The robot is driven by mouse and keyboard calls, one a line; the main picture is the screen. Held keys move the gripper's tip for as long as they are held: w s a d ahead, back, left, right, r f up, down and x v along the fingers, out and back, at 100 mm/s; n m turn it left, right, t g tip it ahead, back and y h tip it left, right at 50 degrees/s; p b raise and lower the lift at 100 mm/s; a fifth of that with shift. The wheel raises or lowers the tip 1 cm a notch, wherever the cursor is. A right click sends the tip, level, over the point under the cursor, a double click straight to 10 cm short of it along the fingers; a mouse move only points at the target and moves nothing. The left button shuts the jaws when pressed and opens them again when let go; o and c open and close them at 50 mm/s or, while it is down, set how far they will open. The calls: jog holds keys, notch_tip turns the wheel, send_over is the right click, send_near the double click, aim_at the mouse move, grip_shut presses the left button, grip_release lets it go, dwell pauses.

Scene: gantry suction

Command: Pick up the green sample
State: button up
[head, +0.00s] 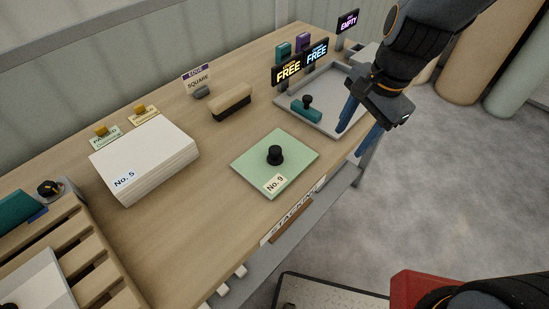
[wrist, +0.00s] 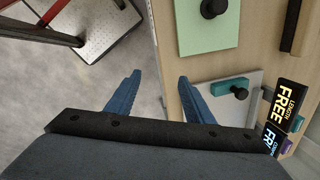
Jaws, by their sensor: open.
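The green sample (head: 250,163) is a flat pale green square plate with a black knob (head: 275,155) and a "No. 9" label. It lies flat on the wooden table near its front edge. In the wrist view the green sample (wrist: 215,36) shows at the top, partly cut off, with its knob. My gripper (head: 351,140) is open and empty, to the right of the sample, near the grey tray and the table's edge. In the wrist view my gripper (wrist: 160,76) has its two blue fingers spread apart, with floor and table edge behind them.
A grey tray (head: 325,122) holds a teal block (head: 306,113) with a black knob. Two "FREE" signs (head: 288,70) stand behind it. A white stack (head: 150,160) labelled "No. 5", a wooden block (head: 231,102) and a slatted rack (head: 85,245) are further left.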

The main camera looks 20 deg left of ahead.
aim_at(275, 149)
jog(key=s+a+m+g+y, duration=0.1)
jog(key=s+a+m, duration=0.1)
jog(key=a+m, duration=0.95)
jog(key=shift+s+a+f+n+y, duration=0.1)
jog(key=shift+a+f+n, duration=0.5)
jog(key=shift+a+f, duration=0.55)
jog(key=shift+w+a+f+n+y, duration=0.1)
jog(key=shift+a+f+n, duration=0.65)
jog(key=shift+f, duration=0.85)
jog(key=shift+s+a+f+n+y, duration=0.1)
jog(key=shift+a+f+n, duration=0.4)
jog(key=shift+a+f, duration=0.7)
jog(key=shift+d+f, duration=0.15)
jog(key=shift+d, duration=0.05)
grip_shut()
